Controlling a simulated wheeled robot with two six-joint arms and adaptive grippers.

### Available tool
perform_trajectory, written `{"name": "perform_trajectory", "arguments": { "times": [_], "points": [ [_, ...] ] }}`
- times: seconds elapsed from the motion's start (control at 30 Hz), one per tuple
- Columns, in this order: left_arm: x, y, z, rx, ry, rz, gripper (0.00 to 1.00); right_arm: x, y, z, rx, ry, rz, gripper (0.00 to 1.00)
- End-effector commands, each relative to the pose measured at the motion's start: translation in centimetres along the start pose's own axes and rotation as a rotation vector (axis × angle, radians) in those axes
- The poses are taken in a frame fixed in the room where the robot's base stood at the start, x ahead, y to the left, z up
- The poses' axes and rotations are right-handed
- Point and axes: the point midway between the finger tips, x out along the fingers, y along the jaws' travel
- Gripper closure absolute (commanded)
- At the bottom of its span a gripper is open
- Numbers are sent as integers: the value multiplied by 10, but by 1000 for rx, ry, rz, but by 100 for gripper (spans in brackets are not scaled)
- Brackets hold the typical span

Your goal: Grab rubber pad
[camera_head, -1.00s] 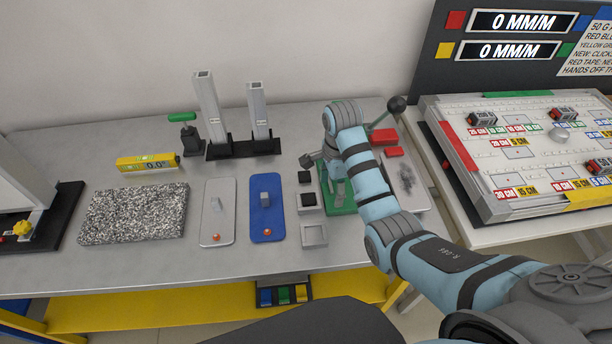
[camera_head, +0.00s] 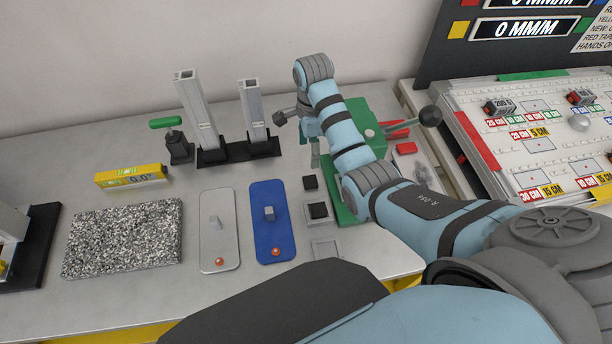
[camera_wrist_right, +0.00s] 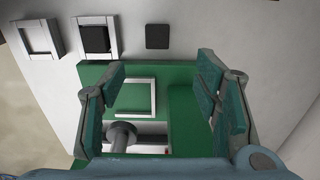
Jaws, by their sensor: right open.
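A small black square pad (camera_head: 310,182) lies bare on the grey table, and it also shows in the right wrist view (camera_wrist_right: 158,37). A second black square (camera_head: 318,210) sits in a pale square frame; this one shows too in the wrist view (camera_wrist_right: 95,39). I cannot tell which is the rubber pad. My right gripper (camera_wrist_right: 160,78) is open and empty, with its fingers over the green device (camera_wrist_right: 180,75). In the head view, the right gripper (camera_head: 313,150) is just behind the bare pad and partly hidden by the arm. My left gripper is out of view.
An empty pale frame (camera_head: 326,250) lies in front of the pads. A blue plate (camera_head: 268,235) and a grey plate (camera_head: 217,250) lie to the left. Two upright metal posts (camera_head: 254,110) stand behind. A black-knobbed lever (camera_head: 430,117) rises at the right.

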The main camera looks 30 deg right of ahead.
Motion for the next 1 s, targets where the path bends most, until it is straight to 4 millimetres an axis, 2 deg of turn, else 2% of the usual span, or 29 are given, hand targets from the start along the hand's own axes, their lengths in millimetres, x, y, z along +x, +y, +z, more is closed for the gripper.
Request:
{"name": "perform_trajectory", "arguments": {
  "times": [0.03,0.2,0.37,0.6,0.83,1.0],
  "points": [
    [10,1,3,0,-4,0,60,20,2,-2,3,2,5,43],
    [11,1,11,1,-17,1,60,62,2,-6,10,2,4,43],
    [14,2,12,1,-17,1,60,83,1,-6,9,1,2,43],
    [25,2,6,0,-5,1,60,127,-1,-6,6,1,2,43],
    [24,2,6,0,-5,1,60,130,-2,-6,5,0,0,43],
    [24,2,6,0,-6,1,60,129,-2,-6,5,0,0,69]
  ]
}}
